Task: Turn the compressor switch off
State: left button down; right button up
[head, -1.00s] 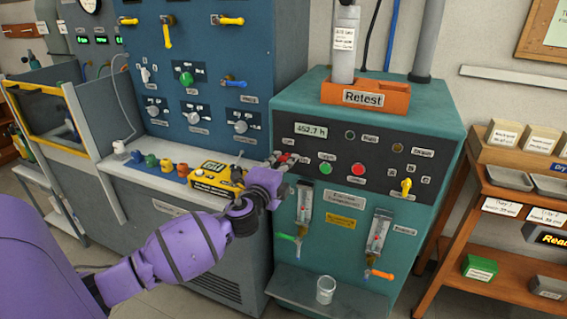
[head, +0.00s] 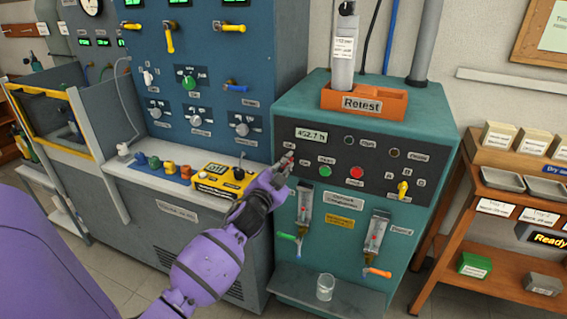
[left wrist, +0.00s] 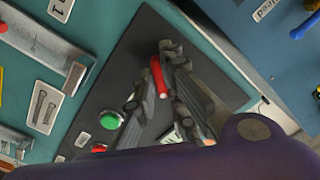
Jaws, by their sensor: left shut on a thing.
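The compressor is a teal cabinet (head: 350,118) with a dark control panel. Its switch has a red lever (left wrist: 158,77) at the panel's left end, between the fingers in the left wrist view. My left gripper (head: 287,158) is at this end of the panel, shut on the red lever. The fingers hide much of the switch and its label in the head view, so I cannot tell its setting. My right gripper is in neither view.
Beside the switch are a green button (head: 325,171), a red button (head: 357,172) and a yellow knob (head: 404,189). Flow gauges (head: 304,206) stick out below the panel. A yellow meter (head: 221,178) lies on the grey bench to the left. A glass beaker (head: 325,287) stands on the lower shelf.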

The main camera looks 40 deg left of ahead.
pick_arm(q)
jog(key=n+p, duration=0.3)
jog(key=n, duration=0.4)
jog(key=shift+r+n, duration=0.15)
jog(key=shift+n, duration=0.15)
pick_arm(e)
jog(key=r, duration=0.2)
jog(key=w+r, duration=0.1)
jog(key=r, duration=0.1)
pick_arm(q)
jog(key=shift+p, duration=0.35)
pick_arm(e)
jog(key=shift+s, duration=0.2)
pick_arm(q)
jog(key=shift+n, duration=0.3)
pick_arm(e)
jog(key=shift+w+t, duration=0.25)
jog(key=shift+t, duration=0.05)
pick_arm(q)
jog(key=c, duration=1.8)
grip_release()
jog(key=shift+c, duration=0.2)
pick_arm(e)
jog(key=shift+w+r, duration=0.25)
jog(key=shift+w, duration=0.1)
